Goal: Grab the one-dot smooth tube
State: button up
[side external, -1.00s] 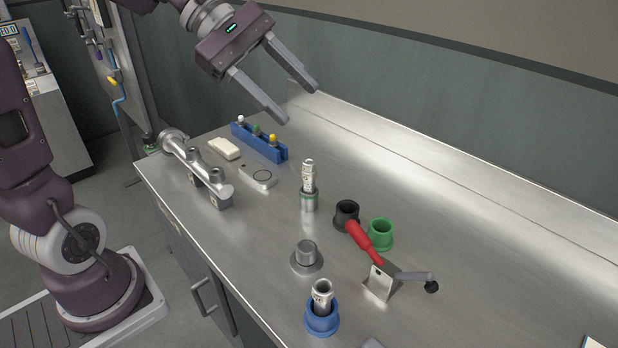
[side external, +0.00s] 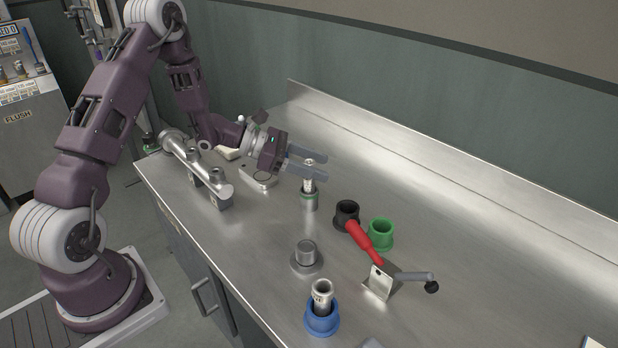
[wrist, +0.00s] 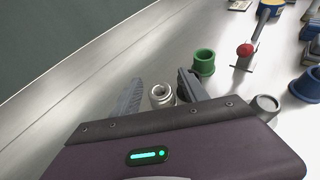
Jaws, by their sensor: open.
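A pale metal tube (side external: 309,185) stands upright on the bench in a holder with a green ring. Its open top shows in the wrist view (wrist: 162,94). My gripper (side external: 325,167) is level and open at the tube's upper part, with a finger on each side of it. The wrist view also shows my gripper (wrist: 160,80) with the tube between the spread fingers and gaps beside it. A second tube (side external: 322,290) stands in a blue cup (side external: 321,319) near the front. I cannot make out dots on either tube.
A black cup (side external: 347,212) and a green cup (side external: 381,233) stand right of the tube, by a red-handled lever (side external: 365,241) on a bracket. A round metal post (side external: 306,252) stands nearer. A metal pipe fixture (side external: 197,168) is at left.

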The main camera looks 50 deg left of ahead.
jog(key=shift+w+d+f, duration=0.2)
jog(key=shift+w+d, duration=0.15)
grip_shut()
jog(key=shift+r, duration=0.15)
